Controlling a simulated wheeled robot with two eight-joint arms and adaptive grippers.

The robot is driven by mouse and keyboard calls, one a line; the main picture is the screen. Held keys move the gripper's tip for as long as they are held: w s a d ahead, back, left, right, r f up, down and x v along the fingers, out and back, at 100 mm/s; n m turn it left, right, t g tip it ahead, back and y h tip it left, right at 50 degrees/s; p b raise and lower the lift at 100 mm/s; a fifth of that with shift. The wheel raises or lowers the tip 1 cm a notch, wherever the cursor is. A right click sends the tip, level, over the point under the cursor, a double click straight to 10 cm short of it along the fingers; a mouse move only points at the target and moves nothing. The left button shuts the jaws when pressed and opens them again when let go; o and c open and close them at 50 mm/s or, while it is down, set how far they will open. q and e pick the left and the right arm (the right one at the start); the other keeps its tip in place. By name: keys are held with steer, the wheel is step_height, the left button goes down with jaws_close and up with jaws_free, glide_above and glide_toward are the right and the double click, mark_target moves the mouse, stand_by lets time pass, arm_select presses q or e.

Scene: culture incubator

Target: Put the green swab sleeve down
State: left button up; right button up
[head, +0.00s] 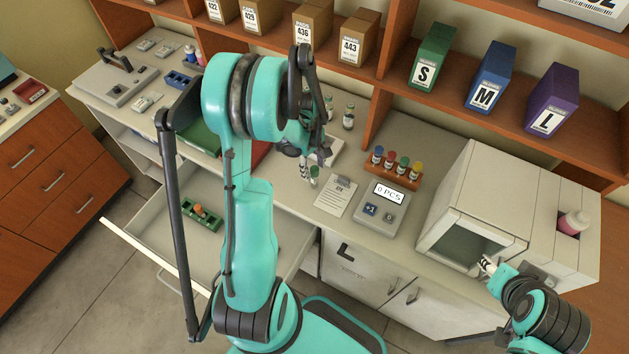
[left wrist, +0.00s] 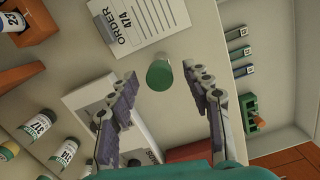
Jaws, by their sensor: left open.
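The green swab sleeve (head: 314,175) stands on the counter just left of the clipboard. In the left wrist view its round green end (left wrist: 160,75) faces the camera. My left gripper (head: 316,162) is over the counter at the sleeve, its fingers apart. In the wrist view the fingertips (left wrist: 161,74) lie on either side of the sleeve with a visible gap on both sides, so it is not gripped. My right gripper (head: 488,264) is at the front of the white incubator (head: 472,205); its fingers are too small to judge.
A clipboard (head: 336,197) with an order sheet, a piece counter (head: 381,213) reading 0 PCS, and a rack of coloured-cap vials (head: 392,176) are to the right. A drawer (head: 150,255) stands open below, holding a green rack (head: 202,218). Labelled bottles (left wrist: 64,152) stand nearby.

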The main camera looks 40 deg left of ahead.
arm_select(q)
steer(key=shift+d+f, duration=0.2)
steer(key=shift+f, duration=1.35)
steer(key=c, duration=1)
steer(key=shift+r, duration=0.1)
steer(key=shift+r, duration=0.55)
step_height(320, 180, up, 3)
steer(key=shift+p, duration=0.3)
steer(key=d+r, duration=0.2)
steer(key=d, duration=0.2)
steer(key=d+r, duration=0.2)
steer(key=d, duration=0.1)
steer(key=w+d+r+p, duration=0.1)
steer(key=d+r, duration=0.1)
steer(key=d, duration=0.2)
steer(key=shift+d+r, duration=0.35)
steer(key=shift+r, duration=0.05)
